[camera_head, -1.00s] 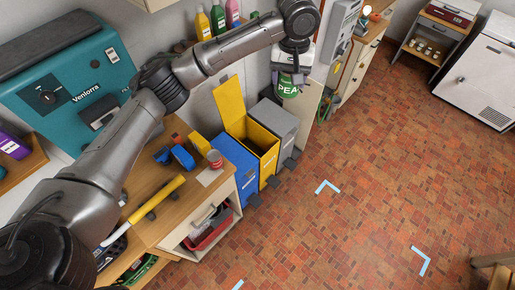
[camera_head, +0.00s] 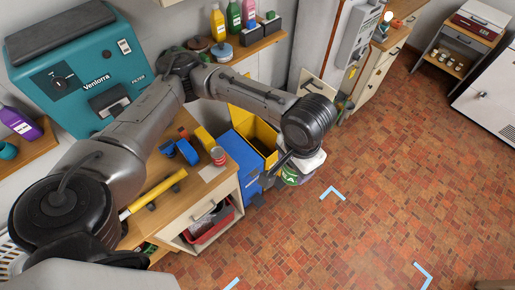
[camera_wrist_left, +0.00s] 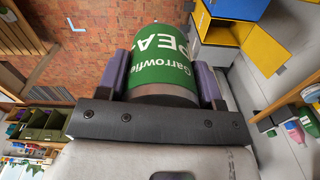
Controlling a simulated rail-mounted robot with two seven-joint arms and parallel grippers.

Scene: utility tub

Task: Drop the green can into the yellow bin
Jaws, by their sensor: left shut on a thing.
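The green can (camera_head: 291,174) with white lettering is held by my left gripper (camera_head: 296,168). In the left wrist view the green can (camera_wrist_left: 160,62) sits between the two purple-padded fingers of my left gripper (camera_wrist_left: 162,75), which are shut on it. The yellow bin (camera_head: 262,140) stands open against the wall, partly hidden behind my left arm. In the head view the can is in front and to the right of the bin's opening. The yellow bin (camera_wrist_left: 262,38) also shows at the upper right of the left wrist view. My right gripper is not in view.
A blue bin (camera_head: 240,158) stands left of the yellow one. A wooden workbench (camera_head: 188,192) holds a yellow-handled tool (camera_head: 157,187), a red can (camera_head: 218,156) and blue and yellow items. Open brick floor (camera_head: 390,190) lies to the right.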

